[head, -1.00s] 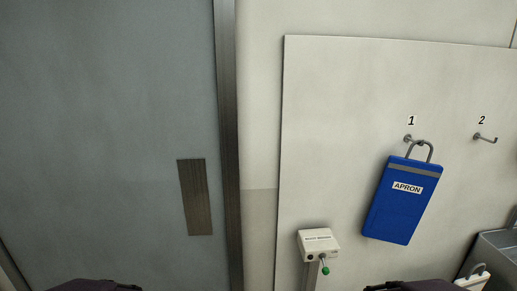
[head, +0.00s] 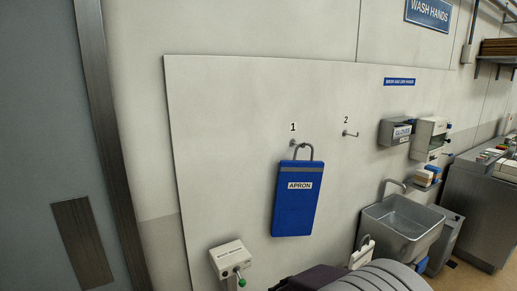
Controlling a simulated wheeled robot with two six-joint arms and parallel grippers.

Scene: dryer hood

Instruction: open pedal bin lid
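I cannot make out a pedal bin or its lid for certain in the head view. A grey metal body (head: 447,243) stands beside the right side of the sink (head: 408,222), partly hidden by it; I cannot tell what it is. Neither of my grippers shows. A dark and grey ribbed part at the bottom middle looks like my own arm and hides the floor and wall behind it.
A blue apron board (head: 297,205) hangs on hook 1, beside empty hook 2 (head: 350,133). A white switch box (head: 230,258) with a green-tipped lever stands lower left. A door (head: 35,130) is far left. A steel counter (head: 478,205) stands right; some floor (head: 460,275) is clear.

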